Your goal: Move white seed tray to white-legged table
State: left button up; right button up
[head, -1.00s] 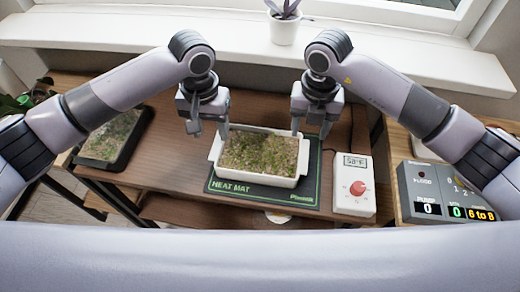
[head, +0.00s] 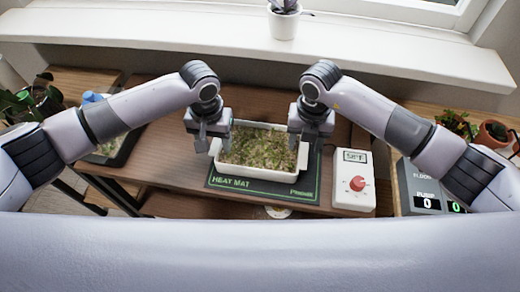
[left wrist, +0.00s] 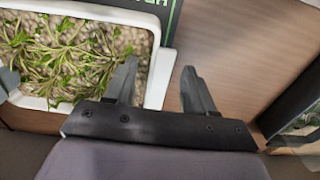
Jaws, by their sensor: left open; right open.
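The white seed tray (head: 250,173), full of green seedlings on pale grit, sits on the black heat mat (head: 232,183) on a brown wooden table. My left gripper (head: 212,143) is open at the tray's left end. In the left wrist view its two fingers (left wrist: 160,82) lie either side of the tray's white end wall, one over the seedlings and one outside; contact cannot be told. My right gripper (head: 305,140) is open at the tray's right end; its fingertips are partly hidden. I cannot make out a white-legged table.
A white thermostat box (head: 353,185) stands right of the mat, and a dark control box (head: 420,190) farther right. A black tray of seedlings (head: 122,150) is at the left, partly behind my arm. Potted plants stand at both sides. A white windowsill (head: 200,38) runs behind.

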pick_arm(q)
grip_shut()
pick_arm(e)
grip_shut()
pick_arm(q)
jog(key=shift+r, duration=0.15)
pick_arm(e)
jog(key=shift+r, duration=0.1)
